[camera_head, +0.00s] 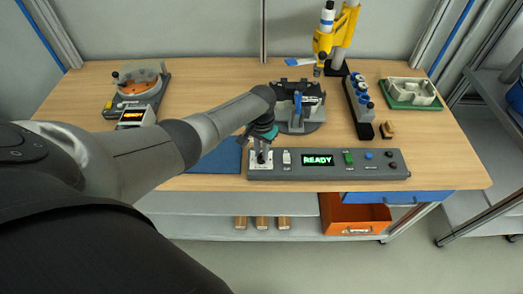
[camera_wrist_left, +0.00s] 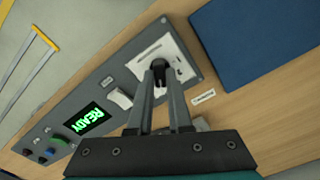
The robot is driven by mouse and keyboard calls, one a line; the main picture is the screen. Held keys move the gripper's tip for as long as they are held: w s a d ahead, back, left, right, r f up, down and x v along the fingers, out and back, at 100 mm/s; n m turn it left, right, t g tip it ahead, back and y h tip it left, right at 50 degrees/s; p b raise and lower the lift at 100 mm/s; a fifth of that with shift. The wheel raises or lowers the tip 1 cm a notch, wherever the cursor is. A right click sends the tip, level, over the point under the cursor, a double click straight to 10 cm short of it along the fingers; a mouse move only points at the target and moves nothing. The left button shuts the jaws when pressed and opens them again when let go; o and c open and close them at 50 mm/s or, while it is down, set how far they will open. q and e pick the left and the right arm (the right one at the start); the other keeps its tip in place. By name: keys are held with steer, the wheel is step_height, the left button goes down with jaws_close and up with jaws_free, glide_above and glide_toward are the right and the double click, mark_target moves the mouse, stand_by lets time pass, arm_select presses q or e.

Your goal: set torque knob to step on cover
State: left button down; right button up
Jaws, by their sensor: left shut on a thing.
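The grey control panel (camera_head: 385,174) lies along the table's front edge. Its display (camera_head: 318,160) reads READY in green and also shows in the left wrist view (camera_wrist_left: 84,118). My left gripper (camera_head: 262,152) is at the panel's left end, pointing down. In the left wrist view its two fingers are closed around the black torque knob (camera_wrist_left: 184,68), which stands on a white printed plate (camera_wrist_left: 150,62). The fingers hide part of the knob and plate. The print is too small to read, so the knob's setting cannot be told. My right gripper is not in view.
A blue mat (camera_head: 218,159) lies left of the panel. A dark fixture (camera_head: 298,118) stands behind it. A yellow tool stand (camera_head: 345,32), a rack with blue-topped items (camera_head: 359,108) and a green tray (camera_head: 412,101) are at the back right. A round station (camera_head: 140,82) is at left.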

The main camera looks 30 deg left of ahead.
arm_select(q)
steer(key=shift+m, duration=0.8)
steer(key=c, duration=0.8)
jaws_free()
steer(key=shift+c, duration=0.2)
steer(key=shift+r+p, duration=0.3)
steer(key=shift+r, duration=0.3)
step_height(320, 180, up, 14)
steer(key=p, duration=0.2)
